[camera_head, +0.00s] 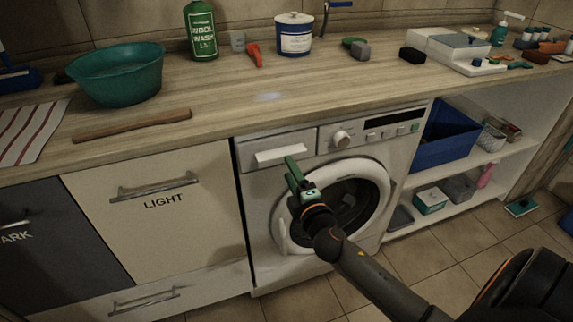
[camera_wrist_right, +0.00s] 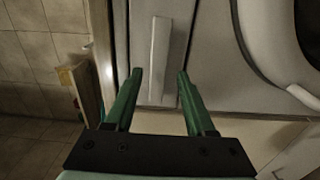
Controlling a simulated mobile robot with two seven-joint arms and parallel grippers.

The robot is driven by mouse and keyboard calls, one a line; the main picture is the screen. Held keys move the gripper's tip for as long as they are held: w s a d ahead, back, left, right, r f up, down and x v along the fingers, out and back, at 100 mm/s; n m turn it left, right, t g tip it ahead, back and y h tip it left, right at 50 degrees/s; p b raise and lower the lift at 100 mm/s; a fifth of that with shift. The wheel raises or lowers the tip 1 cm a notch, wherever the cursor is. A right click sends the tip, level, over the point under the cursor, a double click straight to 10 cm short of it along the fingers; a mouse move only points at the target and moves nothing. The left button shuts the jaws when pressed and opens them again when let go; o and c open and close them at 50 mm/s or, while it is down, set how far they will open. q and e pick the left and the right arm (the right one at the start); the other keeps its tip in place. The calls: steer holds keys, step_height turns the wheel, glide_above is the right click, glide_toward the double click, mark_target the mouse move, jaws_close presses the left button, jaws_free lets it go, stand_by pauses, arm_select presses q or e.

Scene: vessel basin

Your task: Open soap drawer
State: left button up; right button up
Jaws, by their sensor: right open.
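The washing machine (camera_head: 262,205) stands under the wooden counter. Its soap drawer (camera_head: 253,142) is at the upper left of its front, looks shut, and has a pale bar handle (camera_head: 281,154). My right gripper (camera_head: 291,168) is open and empty in front of the drawer, its green fingers over the handle's right part. In the right wrist view, the handle (camera_wrist_right: 160,50) lies lengthwise and reaches into the gap between the open fingertips (camera_wrist_right: 160,76). I cannot tell how far the fingertips are from the drawer front. My left gripper is not in view.
The round door (camera_head: 378,200) and the knob (camera_head: 341,139) are right of the drawer. A hamper front marked LIGHT (camera_head: 150,225) is to the left. A green basin (camera_head: 117,78), bottle (camera_head: 201,32) and tub (camera_head: 295,36) stand on the counter (camera_head: 225,108). A blue bin (camera_head: 440,142) sits on the right shelf.

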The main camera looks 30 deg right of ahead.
steer(key=x, duration=0.3)
steer(key=c, duration=0.8)
steer(key=shift+f, duration=0.1)
jaws_close()
steer(key=shift+f, duration=0.2)
stand_by(0.4)
